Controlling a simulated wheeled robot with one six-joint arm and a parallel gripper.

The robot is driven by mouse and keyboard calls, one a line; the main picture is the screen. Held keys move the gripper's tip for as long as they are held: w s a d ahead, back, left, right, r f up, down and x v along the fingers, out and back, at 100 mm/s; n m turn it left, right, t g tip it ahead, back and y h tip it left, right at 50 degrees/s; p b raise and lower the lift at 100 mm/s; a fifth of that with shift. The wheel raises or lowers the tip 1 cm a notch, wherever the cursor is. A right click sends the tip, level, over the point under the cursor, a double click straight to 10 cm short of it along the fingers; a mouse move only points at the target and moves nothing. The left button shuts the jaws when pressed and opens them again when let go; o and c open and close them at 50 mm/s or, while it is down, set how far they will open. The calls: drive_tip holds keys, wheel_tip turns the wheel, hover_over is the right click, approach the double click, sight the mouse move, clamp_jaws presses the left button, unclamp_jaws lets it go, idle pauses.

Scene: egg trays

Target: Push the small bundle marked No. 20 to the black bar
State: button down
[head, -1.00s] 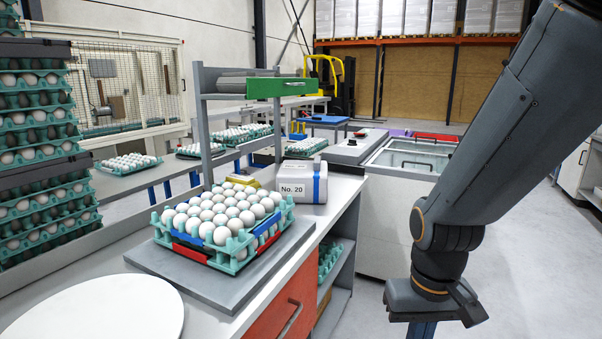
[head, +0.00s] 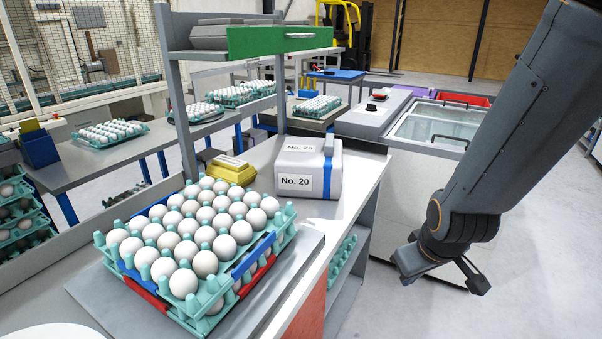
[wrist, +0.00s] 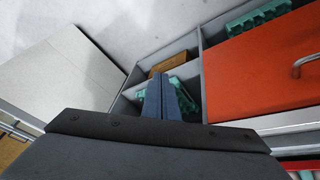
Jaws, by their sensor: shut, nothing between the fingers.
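The bundle marked No. 20 (head: 308,168) is a pale grey block with white labels and a blue strap. It stands upright on the counter in the head view, behind the egg tray. The black bar (head: 363,144) is a dark strip along the counter's far end, behind the bundle; a gap between them is hard to judge. My gripper (wrist: 167,80) is shut and empty, its blue-grey fingers together in the wrist view, over the counter's open shelves. In the head view my arm's end hangs right of the counter, apart from the bundle; the fingers are not clear there.
An egg tray (head: 275,232) full of white eggs sits on a grey plate (head: 262,300) in front of the bundle. A yellow carton (head: 232,170) stands left of the bundle. A shelf with a green front (head: 280,38) rises behind. Open floor lies right of the counter.

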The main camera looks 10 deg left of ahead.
drive_tip(key=w+a+r+n+t+y+p, duration=0.3)
drive_tip(key=w+a+n+t, duration=0.35)
drive_tip(key=a+n, duration=0.35)
drive_tip(key=a+r+n+t+y, duration=0.1)
drive_tip(key=a+n, duration=0.1)
drive_tip(key=a, duration=0.1)
drive_tip(key=s+a+r+n+t+y+p, duration=0.1)
drive_tip(key=a+r+n+t, duration=0.1)
drive_tip(key=s+a+r+n+t+y, duration=0.1)
drive_tip(key=a+r+n+y, duration=0.1)
drive_tip(key=a, duration=0.1)
drive_tip(key=shift+a+n, duration=0.35)
drive_tip(key=shift+n, duration=0.05)
drive_tip(key=shift+s+a+r+n+t+y, duration=0.3)
drive_tip(key=shift+s+r+n+t, duration=0.05)
drive_tip(key=shift+r+n+t, duration=0.15)
drive_tip(key=shift+w+a, duration=0.1)
drive_tip(key=b, duration=0.8)
approach(295, 171)
drive_tip(key=p+x, duration=0.2)
drive_tip(key=x, duration=0.4)
drive_tip(key=shift+a+p, duration=0.1)
drive_tip(key=shift+p, duration=0.25)
